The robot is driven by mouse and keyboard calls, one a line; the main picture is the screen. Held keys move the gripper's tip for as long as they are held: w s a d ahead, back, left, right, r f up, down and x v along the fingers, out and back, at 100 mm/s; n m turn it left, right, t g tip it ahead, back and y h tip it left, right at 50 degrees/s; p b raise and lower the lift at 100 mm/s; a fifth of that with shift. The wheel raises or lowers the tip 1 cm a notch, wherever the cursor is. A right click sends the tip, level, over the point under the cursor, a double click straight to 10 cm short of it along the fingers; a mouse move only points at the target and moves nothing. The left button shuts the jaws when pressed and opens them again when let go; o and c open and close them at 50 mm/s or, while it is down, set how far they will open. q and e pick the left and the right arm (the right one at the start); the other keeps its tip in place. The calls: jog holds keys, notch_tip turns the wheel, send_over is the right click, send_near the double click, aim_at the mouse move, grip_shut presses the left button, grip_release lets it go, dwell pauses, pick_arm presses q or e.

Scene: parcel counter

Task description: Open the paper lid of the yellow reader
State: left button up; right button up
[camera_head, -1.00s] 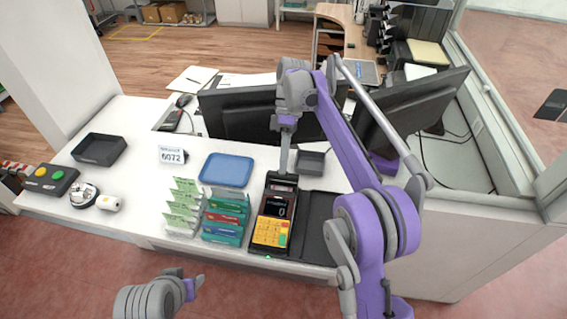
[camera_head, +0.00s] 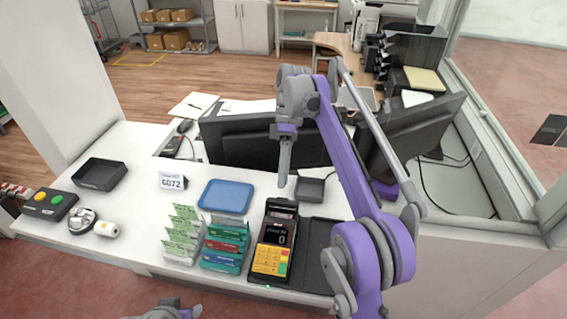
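The yellow reader (camera_head: 271,260) stands on the counter, a dark card terminal with a yellow keypad and a lit screen showing 0. Its paper lid is at the far end, where a dark part stands raised behind a pinkish-white patch (camera_head: 284,214). My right gripper (camera_head: 283,184) points down just above and behind that far end, apart from the reader. Its fingers show as one narrow shape, so I cannot tell if they are open. My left gripper (camera_head: 190,312) is at the bottom edge, mostly cut off.
A dark mat (camera_head: 316,254) lies right of the reader. A card rack (camera_head: 224,245) and green leaflets (camera_head: 183,232) stand left of it. Monitors (camera_head: 240,138) stand at the counter's back.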

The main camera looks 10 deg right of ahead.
jog(key=shift+r, duration=2.2)
